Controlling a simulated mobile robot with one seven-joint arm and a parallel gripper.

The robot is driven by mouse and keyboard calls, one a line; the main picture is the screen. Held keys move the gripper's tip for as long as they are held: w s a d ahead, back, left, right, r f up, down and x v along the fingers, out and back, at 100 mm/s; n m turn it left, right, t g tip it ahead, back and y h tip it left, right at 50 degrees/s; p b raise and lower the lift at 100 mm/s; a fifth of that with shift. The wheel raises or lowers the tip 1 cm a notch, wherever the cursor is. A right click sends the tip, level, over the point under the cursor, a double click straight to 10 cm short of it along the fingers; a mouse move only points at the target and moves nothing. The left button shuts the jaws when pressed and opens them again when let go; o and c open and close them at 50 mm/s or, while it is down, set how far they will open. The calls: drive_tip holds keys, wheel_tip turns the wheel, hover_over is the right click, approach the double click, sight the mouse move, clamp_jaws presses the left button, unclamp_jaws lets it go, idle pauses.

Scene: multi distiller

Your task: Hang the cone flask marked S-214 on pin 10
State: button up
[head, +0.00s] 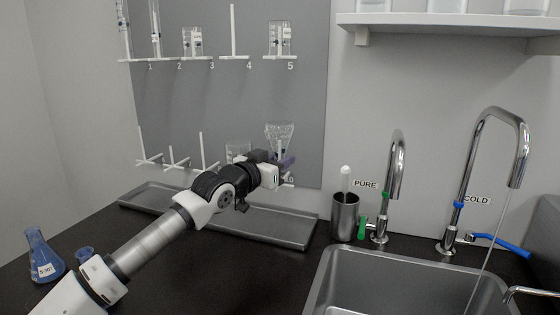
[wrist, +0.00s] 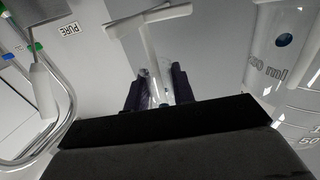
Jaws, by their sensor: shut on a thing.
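A clear cone flask (head: 280,133) is upside down at the lower right of the grey pegboard, its wide base up and its neck down. I cannot read its marking. My gripper (head: 287,160) is shut on the neck, its dark fingers close to the board. Pin 10 is mostly hidden behind my gripper; part of its label shows just below. I cannot tell whether the flask is around the pin or in front of it. In the wrist view, clear glass shows between my fingers (wrist: 158,92), and a white pin with a crossbar (wrist: 150,20) is beyond them.
A clear beaker (head: 238,151) hangs left of my gripper. Bare pins (head: 172,157) are farther left; glassware (head: 280,40) hangs above. Below is a metal drip tray (head: 262,238). A blue flask (head: 42,256) stands front left. A brush holder (head: 345,218) and sink (head: 400,262) are right.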

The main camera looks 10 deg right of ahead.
drive_tip(key=shift+f+b, duration=1.45)
drive_tip(key=shift+f, duration=0.25)
drive_tip(key=o, duration=1)
